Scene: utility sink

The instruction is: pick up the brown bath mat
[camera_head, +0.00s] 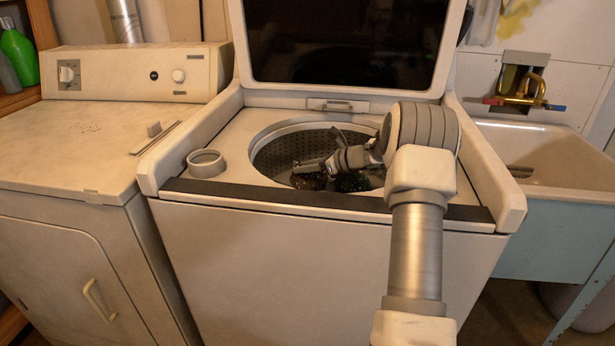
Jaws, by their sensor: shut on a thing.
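A brown bundle, which looks like the brown bath mat (308,182), lies low in the drum of the open top-loading washer (330,290). My arm reaches over the washer's front edge from the right, and my gripper (302,168) is inside the drum opening. Its fingers point left and meet the top of the brown bundle, shut on it. The grip itself is small and partly hidden in the picture. A dark green bundle (351,183) lies just to the right of the brown one, under my wrist.
The raised lid (345,45) stands behind the drum opening. A ring-shaped cup (206,163) sits on the washer's left front corner. A dryer (80,140) stands at left, a utility sink (550,160) with a brass faucet (525,90) at right.

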